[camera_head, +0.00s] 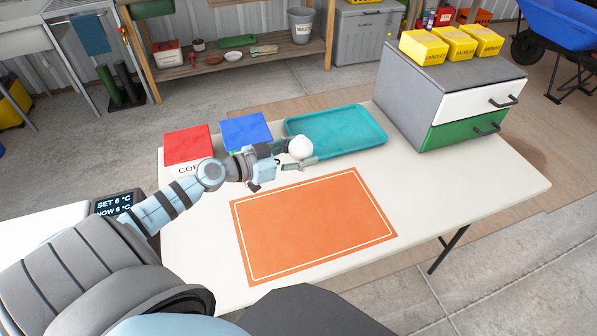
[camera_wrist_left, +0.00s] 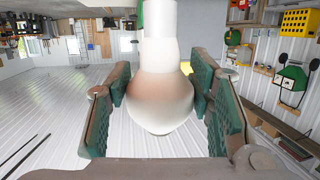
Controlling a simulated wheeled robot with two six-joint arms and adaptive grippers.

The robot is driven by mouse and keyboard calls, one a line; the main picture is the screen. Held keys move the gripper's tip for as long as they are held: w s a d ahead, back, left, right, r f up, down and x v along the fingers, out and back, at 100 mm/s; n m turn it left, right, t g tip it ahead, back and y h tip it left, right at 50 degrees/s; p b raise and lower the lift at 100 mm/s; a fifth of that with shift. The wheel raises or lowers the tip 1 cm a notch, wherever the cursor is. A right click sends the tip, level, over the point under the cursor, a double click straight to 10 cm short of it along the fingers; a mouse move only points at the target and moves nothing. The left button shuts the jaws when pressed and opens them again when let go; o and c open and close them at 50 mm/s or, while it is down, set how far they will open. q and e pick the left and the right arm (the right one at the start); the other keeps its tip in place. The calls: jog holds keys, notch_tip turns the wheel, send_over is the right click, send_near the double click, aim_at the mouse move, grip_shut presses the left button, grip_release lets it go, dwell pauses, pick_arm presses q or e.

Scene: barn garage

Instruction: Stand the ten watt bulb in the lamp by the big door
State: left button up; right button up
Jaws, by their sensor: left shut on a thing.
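My left gripper (camera_head: 292,157) is shut on a white bulb (camera_head: 300,148) and holds it above the white table, near the front left of the teal tray. In the left wrist view the bulb (camera_wrist_left: 160,100) sits between the two green-padded fingers, its rounded end towards the camera and its narrow neck pointing away. No wattage marking is readable on it. I cannot make out the lamp or the big door in these views. My right gripper is not in view.
The table holds an orange mat (camera_head: 315,225), a teal tray (camera_head: 365,137), red (camera_head: 188,145) and blue (camera_head: 245,131) boxes, and a grey drawer unit (camera_head: 400,85) with yellow boxes (camera_head: 424,47) on top. The right front of the table (camera_head: 450,185) is clear.

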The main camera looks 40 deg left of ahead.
aim_at(300, 172)
pick_arm(q)
notch_tip(300, 172, down, 7)
jog(key=b, duration=0.3)
jog(key=shift+w+f+b, duration=0.1)
jog(key=shift+f+b, duration=0.05)
jog(key=shift+b, duration=0.15)
notch_tip(300, 172, down, 4)
jog(key=b, duration=0.3)
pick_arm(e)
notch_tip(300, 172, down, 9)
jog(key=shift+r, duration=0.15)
pick_arm(q)
jog(key=o, duration=0.9)
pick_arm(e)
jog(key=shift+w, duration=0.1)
